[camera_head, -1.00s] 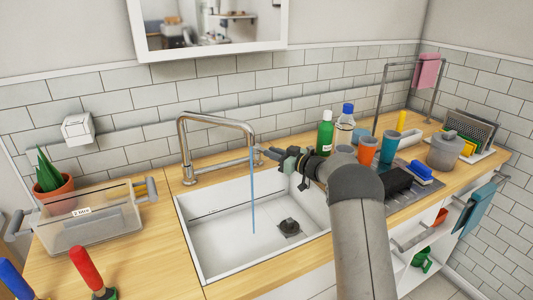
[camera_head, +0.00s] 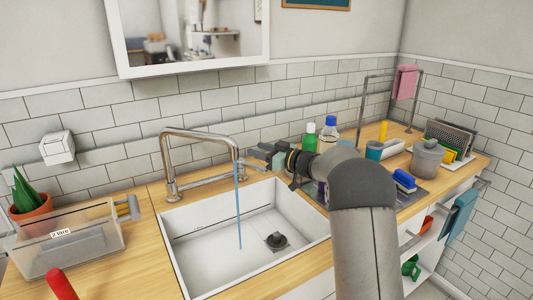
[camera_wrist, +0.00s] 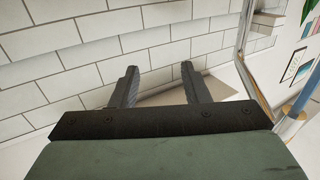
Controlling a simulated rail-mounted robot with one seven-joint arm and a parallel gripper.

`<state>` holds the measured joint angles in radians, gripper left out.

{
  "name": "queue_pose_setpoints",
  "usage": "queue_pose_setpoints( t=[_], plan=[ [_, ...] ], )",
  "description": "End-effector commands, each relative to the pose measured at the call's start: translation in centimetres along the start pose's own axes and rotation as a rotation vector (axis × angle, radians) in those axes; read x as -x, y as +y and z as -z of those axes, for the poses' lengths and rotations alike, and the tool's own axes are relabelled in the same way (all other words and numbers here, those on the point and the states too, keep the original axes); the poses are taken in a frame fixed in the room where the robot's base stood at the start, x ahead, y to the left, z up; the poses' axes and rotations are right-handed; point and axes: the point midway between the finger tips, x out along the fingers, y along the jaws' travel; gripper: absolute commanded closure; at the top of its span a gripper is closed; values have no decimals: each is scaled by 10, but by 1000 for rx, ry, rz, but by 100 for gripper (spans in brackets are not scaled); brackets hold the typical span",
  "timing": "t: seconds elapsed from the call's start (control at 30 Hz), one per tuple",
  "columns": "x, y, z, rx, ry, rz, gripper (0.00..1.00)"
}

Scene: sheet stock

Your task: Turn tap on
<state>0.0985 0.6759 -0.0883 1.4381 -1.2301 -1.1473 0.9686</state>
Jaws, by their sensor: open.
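The metal tap (camera_head: 205,134) arches over the left part of the white sink (camera_head: 190,240). A thin blue stream of water (camera_head: 239,215) falls from its spout into the basin in the head view. My gripper (camera_head: 255,155) is just right of the spout end, above the sink's back edge. In the wrist view its two dark fingers (camera_wrist: 159,76) are apart with nothing between them. The tap pipe (camera_wrist: 243,35) and the water (camera_wrist: 303,95) show to their right. I cannot tell whether the gripper touches the tap; a handle is not clearly visible.
A clear box (camera_head: 85,245) and a potted plant (camera_head: 30,207) stand left of the sink. A green bottle (camera_head: 309,138) and a blue-capped bottle (camera_head: 331,130) stand behind my arm. The tiled wall (camera_head: 100,120) is close behind the tap.

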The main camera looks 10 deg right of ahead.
Motion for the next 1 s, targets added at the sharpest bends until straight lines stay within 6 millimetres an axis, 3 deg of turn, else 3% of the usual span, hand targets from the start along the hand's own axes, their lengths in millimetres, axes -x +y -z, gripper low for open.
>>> queue_pose_setpoints(
  t=[0.03, 0.4, 0.87, 1.0],
  plan=[
    [7, -7, 10, 1, 2, -1, 58],
    [57, -57, 39, 0, 1, 1, 58],
    [66, -67, 45, -1, 0, 1, 58],
    [61, -68, 48, -39, 27, -2, 94]
  ],
)
